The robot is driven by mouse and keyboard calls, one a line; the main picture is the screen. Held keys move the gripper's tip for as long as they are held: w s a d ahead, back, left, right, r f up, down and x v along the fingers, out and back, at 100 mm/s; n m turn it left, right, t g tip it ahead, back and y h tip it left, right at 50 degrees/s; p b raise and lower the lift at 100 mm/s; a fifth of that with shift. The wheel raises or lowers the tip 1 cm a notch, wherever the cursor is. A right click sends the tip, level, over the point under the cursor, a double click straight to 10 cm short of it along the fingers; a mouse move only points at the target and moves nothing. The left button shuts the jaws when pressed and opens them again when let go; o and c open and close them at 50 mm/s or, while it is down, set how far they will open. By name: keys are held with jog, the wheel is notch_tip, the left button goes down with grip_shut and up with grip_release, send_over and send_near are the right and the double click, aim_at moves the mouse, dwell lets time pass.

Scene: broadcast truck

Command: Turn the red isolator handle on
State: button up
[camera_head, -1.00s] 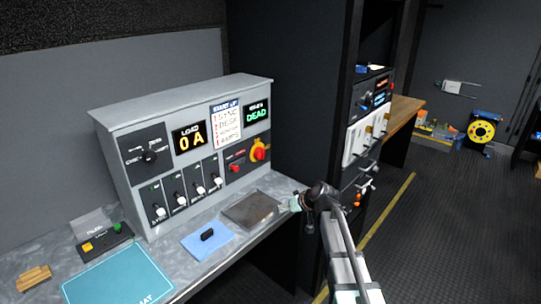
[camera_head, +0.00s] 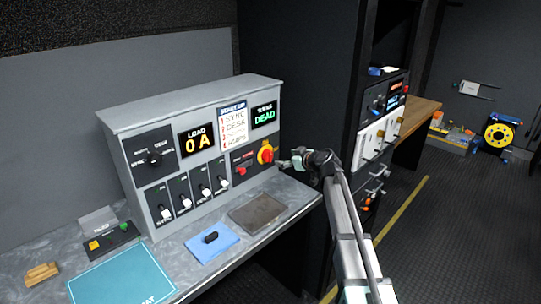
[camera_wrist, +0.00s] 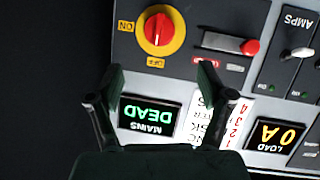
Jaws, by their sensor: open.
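The red isolator handle (camera_head: 266,154) sits on a yellow disc at the right end of the grey control panel (camera_head: 190,150). In the wrist view, which is upside down, the handle (camera_wrist: 158,29) lies in line with the OFF label (camera_wrist: 155,62); the ON label (camera_wrist: 127,27) is to its left. My gripper (camera_head: 287,162) is just right of the handle in the head view. In the wrist view its open, empty fingers (camera_wrist: 160,78) stand apart, with the handle beyond their tips. I see no contact. The MAINS display (camera_wrist: 149,114) reads DEAD.
A red-ended lever (camera_wrist: 250,47) sits beside the isolator. Several white-tipped switches (camera_head: 204,192) line the panel's lower part. A brown plate (camera_head: 257,213), a blue pad (camera_head: 212,245) and a teal mat (camera_head: 122,278) lie on the bench. A dark rack (camera_head: 375,130) stands to the right.

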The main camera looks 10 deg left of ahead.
aim_at(271, 156)
jog(key=p+x, duration=0.4)
jog(key=x, duration=0.8)
jog(key=shift+a, duration=0.1)
jog(key=shift+f, duration=0.1)
jog(key=c, duration=1.2)
